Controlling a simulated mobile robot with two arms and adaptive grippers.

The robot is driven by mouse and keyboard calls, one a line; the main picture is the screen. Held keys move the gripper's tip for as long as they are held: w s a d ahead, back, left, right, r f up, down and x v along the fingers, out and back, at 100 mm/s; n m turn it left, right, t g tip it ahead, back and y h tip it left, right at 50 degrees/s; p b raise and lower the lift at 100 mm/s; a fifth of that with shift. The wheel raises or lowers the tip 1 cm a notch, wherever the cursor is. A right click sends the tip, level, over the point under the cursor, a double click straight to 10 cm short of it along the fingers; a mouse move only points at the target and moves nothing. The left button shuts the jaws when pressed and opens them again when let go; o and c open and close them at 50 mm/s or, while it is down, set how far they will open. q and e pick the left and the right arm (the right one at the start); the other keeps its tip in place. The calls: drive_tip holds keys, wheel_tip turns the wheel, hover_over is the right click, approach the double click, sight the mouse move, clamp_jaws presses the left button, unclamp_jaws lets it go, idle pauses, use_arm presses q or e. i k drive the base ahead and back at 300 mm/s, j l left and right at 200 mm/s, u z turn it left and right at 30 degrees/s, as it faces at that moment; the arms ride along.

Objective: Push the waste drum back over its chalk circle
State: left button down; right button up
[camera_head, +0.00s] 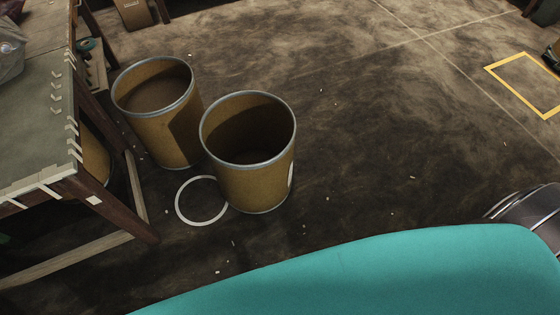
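A tan open-topped drum (247,186) with a grey metal rim stands upright on the floor, a white mark on its right side. A white chalk circle (178,207) lies on the floor just left of its base; the drum hides or borders its right edge, and most of the ring is bare. A second similar drum (166,135) stands behind and to the left, close to the first. I cannot tell from looks alone which is the waste drum. Neither of my grippers is in view.
A table (35,135) with dark wooden legs stands at the left, with another drum (95,160) partly hidden beneath it. A yellow taped rectangle (507,91) marks the floor at the right. The floor right of the drums is open, with small scattered bits.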

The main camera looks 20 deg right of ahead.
sight(240, 131)
drive_tip(key=i+l+u, duration=0.15)
drive_tip(key=l+u, duration=0.2)
drive_tip(key=l, duration=0.35)
drive_tip(key=i+l+u, duration=0.1)
drive_tip(key=l+u, duration=0.3)
drive_tip(key=l, duration=0.3)
